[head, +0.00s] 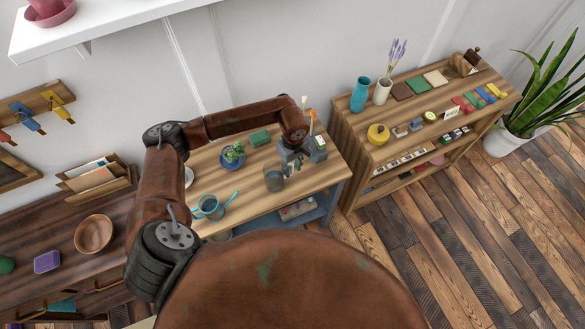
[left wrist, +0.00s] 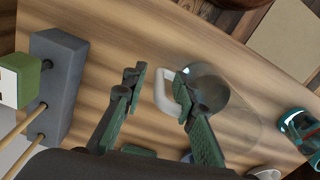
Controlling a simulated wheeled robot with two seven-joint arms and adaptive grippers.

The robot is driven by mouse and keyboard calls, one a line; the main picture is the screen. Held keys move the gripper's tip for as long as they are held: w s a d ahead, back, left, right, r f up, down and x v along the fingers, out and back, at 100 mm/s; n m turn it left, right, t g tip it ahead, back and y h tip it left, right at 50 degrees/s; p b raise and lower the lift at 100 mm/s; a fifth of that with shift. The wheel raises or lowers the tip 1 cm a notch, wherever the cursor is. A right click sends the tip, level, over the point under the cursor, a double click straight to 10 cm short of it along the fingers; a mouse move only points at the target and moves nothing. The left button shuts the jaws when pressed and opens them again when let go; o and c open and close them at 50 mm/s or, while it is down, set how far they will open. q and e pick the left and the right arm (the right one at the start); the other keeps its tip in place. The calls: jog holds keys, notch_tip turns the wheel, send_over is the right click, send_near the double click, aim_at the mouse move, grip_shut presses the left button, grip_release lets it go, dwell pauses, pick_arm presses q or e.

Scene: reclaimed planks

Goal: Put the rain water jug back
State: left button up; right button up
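A clear glass jug (left wrist: 235,110) with a pale handle (left wrist: 161,92) stands on the wooden bench (left wrist: 130,30) in the left wrist view. It shows as a greyish vessel (head: 274,181) in the head view. My left gripper (left wrist: 156,95) is open, with its fingers on either side of the handle bar. The right-hand finger in that view overlaps the handle's opening; I cannot tell whether it touches. In the head view my left gripper (head: 290,164) is low over the bench beside the jug. My right gripper is not in view.
A grey block (left wrist: 58,85) with sticks stands close by the gripper. A shelf unit (head: 350,150) with several small items stands to the right. A wooden bowl (head: 94,234) is at left.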

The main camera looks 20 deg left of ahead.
pick_arm(q)
notch_tip(320, 180, up, 12)
jog(key=shift+w+f, duration=0.1)
jog(key=shift+f, duration=0.05)
dwell(0.3)
